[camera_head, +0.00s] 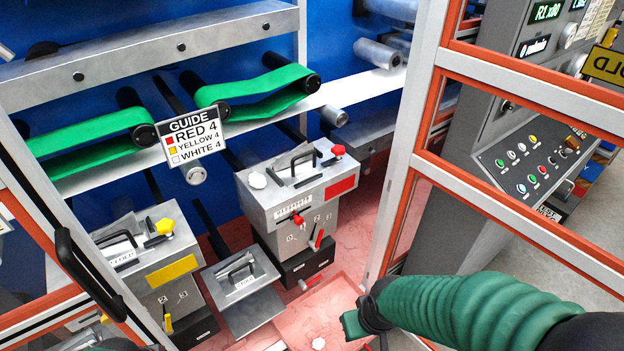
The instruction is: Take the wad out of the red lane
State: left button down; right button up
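The red-labelled lane box (290,215) stands in the middle, with a black handle, a red knob and a red plate. A small white crumpled lump (258,180) sits on its top at the left; I cannot tell whether it is the wad. Another whitish lump (318,343) lies on a pinkish surface at the bottom edge. My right gripper (358,322) comes in from the lower right, in front of and below the red box, apart from it. Its fingers are seen edge-on, so their opening is unclear. A bit of green at the bottom left may be my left arm; its gripper is not visible.
A yellow-labelled box (150,270) stands at left, with a grey lidded box (240,285) between. A guide sign (187,140) hangs above, before green belts (255,92). An orange-and-white frame post (408,150) and a control console (535,160) are at right.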

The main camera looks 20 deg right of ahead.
aim_at(256, 181)
jog(key=k+l+z, duration=0.15)
jog(key=k+l, duration=0.3)
jog(key=k+l+z, duration=0.15)
jog(key=k+l, duration=0.3)
jog(key=l, duration=0.1)
